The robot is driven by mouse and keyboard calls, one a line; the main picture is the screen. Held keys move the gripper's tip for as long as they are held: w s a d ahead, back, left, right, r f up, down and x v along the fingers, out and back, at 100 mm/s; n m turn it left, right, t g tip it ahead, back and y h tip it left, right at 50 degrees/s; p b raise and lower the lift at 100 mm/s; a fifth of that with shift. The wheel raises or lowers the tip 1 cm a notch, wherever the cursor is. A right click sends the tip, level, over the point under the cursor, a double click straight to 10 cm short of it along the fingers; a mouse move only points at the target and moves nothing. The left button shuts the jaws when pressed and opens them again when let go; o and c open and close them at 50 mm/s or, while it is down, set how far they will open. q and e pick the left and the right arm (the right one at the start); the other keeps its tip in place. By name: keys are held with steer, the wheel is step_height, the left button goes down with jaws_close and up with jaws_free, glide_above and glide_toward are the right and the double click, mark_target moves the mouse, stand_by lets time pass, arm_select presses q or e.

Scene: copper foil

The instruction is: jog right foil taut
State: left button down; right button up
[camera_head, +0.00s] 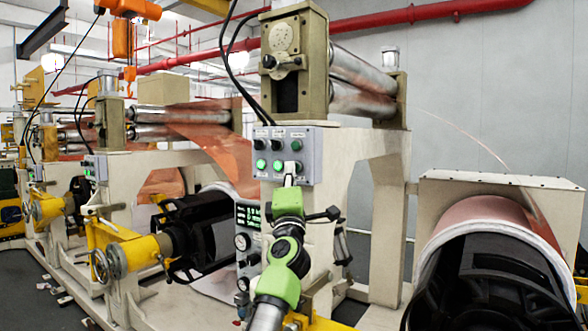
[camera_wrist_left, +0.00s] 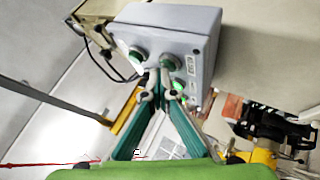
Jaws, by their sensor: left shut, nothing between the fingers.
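A grey control box (camera_head: 303,135) is mounted on the near machine frame, with black knobs above and lit green buttons below, such as the lower left one (camera_head: 261,164). My left gripper (camera_head: 290,173) is shut and empty, its tips in front of the box's lower row. In the left wrist view the gripper (camera_wrist_left: 158,97) points at the button side of the box (camera_wrist_left: 180,22); contact with a button cannot be told. A copper foil roll (camera_head: 480,211) sits at the right, a thin edge of foil curving down towards it. My right gripper is not in view.
Steel rollers (camera_head: 362,72) sit in the frame above the box. A gauge panel (camera_head: 248,240) is below it, left of my arm. Another foil web (camera_head: 215,140) and a yellow shaft holder (camera_head: 125,252) are at the left.

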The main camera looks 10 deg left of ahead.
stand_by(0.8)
arm_select(q)
steer(key=p, duration=0.1)
steer(key=s+p, duration=0.1)
steer(key=p, duration=0.1)
steer(key=shift+s+a, duration=0.2)
steer(key=shift+s, duration=0.1)
stand_by(0.3)
steer(key=s+p, duration=0.1)
steer(key=p, duration=0.1)
steer(key=s+a+p, duration=0.1)
steer(key=s+p, duration=0.2)
steer(key=p, duration=0.2)
steer(key=shift+s+a, duration=0.4)
steer(key=shift+f, duration=0.1)
